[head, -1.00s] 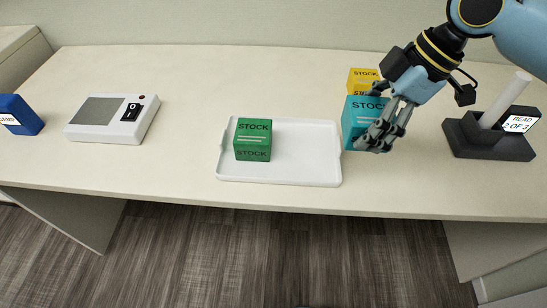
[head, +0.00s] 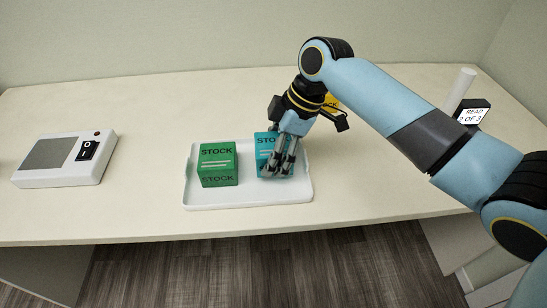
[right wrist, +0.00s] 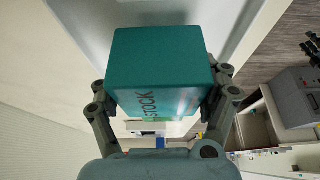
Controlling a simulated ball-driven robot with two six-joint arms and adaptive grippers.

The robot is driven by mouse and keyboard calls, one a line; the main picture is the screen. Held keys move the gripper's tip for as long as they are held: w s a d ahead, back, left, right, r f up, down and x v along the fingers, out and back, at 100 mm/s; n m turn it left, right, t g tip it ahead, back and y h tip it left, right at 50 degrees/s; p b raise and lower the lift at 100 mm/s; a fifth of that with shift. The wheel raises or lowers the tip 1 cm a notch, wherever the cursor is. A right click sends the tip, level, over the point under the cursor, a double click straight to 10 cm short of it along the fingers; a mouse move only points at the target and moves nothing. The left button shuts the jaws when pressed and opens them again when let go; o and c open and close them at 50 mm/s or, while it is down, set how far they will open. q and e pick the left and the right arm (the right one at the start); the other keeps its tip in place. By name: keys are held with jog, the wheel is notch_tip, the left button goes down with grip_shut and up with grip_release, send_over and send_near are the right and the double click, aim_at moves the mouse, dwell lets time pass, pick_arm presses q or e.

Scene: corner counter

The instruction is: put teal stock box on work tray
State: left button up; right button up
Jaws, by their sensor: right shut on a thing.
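The teal stock box (head: 265,146) is over the right part of the white work tray (head: 225,197), beside the green stock box (head: 218,164). My right gripper (head: 279,165) is shut on the teal box, with its fingers across the front side. In the right wrist view the teal box (right wrist: 155,70) sits between the two fingers, with the pale tray behind it. I cannot tell whether the box's bottom touches the tray. My left gripper is not in view.
A yellow stock box (head: 331,101) stands behind my right arm, mostly hidden. A white scale-like device (head: 66,158) lies at the left. A dark stand with a "READ 2 OF 3" label (head: 473,115) is at the right, partly hidden by my arm.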

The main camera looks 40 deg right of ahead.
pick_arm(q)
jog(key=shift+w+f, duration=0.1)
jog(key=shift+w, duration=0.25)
pick_arm(e)
jog(key=shift+f, duration=1)
jog(key=shift+f, duration=0.1)
jog(key=o, duration=1.3)
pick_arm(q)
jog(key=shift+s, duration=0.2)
pick_arm(e)
jog(key=shift+o, duration=0.2)
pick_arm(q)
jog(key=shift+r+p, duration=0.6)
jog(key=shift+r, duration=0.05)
pick_arm(e)
jog(key=v, duration=1.2)
